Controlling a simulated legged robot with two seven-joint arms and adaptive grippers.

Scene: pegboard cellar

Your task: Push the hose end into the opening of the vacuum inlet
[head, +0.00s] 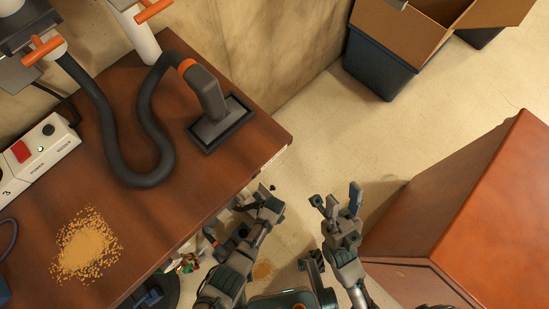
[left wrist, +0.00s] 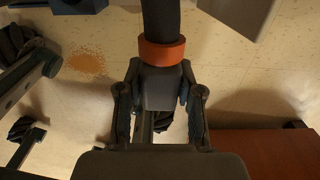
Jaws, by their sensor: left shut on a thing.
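My left gripper (left wrist: 160,82) is shut on a grey block-shaped end piece (left wrist: 160,92) in the left wrist view. An orange collar (left wrist: 162,51) joins this piece to a dark hose running up out of the picture. In the head view the left hand is at lower centre beside the bench edge; its grasp is not clear there. My right gripper (head: 337,199) is open and empty over the floor, its fingers apart. I cannot make out the opening of the vacuum inlet in either view.
On the brown bench (head: 190,205) lie a dark curved hose (head: 111,135), a grey floor-tool-like nozzle (head: 208,95), a white switch box (head: 38,155) and sawdust (head: 87,246). A brown cabinet (head: 455,205) stands right. A dark bin (head: 375,65) stands at the back; floor between is clear.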

